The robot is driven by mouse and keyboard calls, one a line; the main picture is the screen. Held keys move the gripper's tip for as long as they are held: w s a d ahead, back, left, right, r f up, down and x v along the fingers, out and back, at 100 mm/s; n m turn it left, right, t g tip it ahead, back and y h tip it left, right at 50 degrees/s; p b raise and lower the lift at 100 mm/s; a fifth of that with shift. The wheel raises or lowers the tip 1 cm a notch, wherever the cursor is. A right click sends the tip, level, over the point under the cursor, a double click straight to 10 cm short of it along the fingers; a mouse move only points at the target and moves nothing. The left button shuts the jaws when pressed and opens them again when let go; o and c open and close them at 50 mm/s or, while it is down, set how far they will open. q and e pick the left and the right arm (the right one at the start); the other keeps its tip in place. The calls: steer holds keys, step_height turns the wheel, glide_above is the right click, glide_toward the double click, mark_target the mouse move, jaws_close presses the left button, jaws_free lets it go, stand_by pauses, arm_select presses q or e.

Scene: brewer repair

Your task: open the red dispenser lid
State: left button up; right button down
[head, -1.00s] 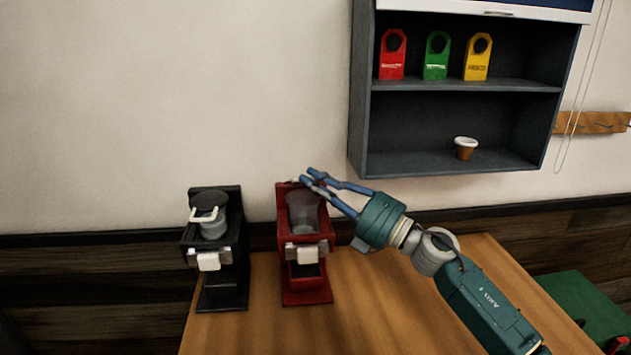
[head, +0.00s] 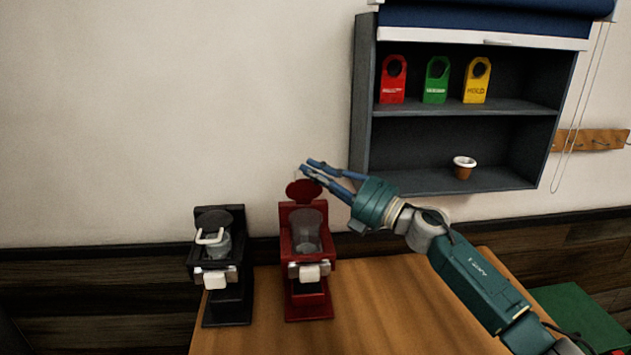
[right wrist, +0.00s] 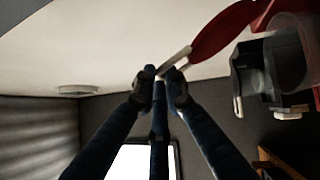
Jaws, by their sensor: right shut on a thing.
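The red dispenser (head: 289,245) stands on the wooden table, with a clear hopper (head: 307,232) in its top. Its round red lid (head: 304,190) is swung up behind the hopper, whose top is uncovered. My right gripper (head: 308,168) is at the top of the raised lid. In the right wrist view, its fingertips (right wrist: 163,73) are shut on the lid's white handle (right wrist: 177,60), with the red lid (right wrist: 222,32) just beyond. My left gripper is not in view.
A black dispenser (head: 205,255) with a white-handled lid stands to the left. A grey wall shelf (head: 362,100) at the right holds red, green and yellow tags and a small cup (head: 463,168). The table's right part (head: 400,300) is clear under my right arm.

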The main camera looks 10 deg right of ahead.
steer(key=shift+w+r, duration=0.4)
steer(key=shift+r, duration=0.05)
steer(key=c, duration=1.9)
jaws_free()
steer(key=shift+s, duration=0.15)
steer(key=v, duration=1.2)
